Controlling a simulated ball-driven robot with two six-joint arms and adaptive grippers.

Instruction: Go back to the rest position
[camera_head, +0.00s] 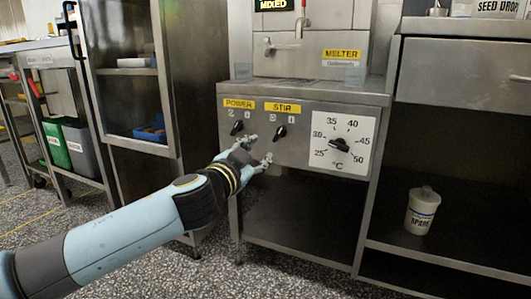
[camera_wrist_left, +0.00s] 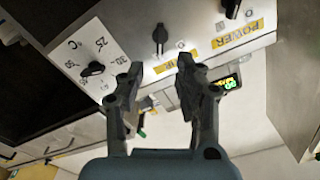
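My left gripper (camera_head: 260,150) is in front of the melter's control panel, just below and between the black POWER knob (camera_head: 236,128) and the black STIR knob (camera_head: 280,132). In the left wrist view my left gripper (camera_wrist_left: 160,66) has its two fingers apart with nothing between them. The STIR knob (camera_wrist_left: 160,38) shows beyond the fingertips, apart from them, and the POWER knob (camera_wrist_left: 231,8) is at the top edge. The temperature dial (camera_head: 340,145) is to the right of the gripper in the head view. My right gripper is not in view.
The melter (camera_head: 300,93) has a steel front with an open shelf below. A steel cabinet (camera_head: 205,80) stands left. A white tub (camera_head: 422,211) is on the right shelf. Green (camera_head: 55,145) and grey (camera_head: 85,150) bins are far left. Speckled floor is clear in front.

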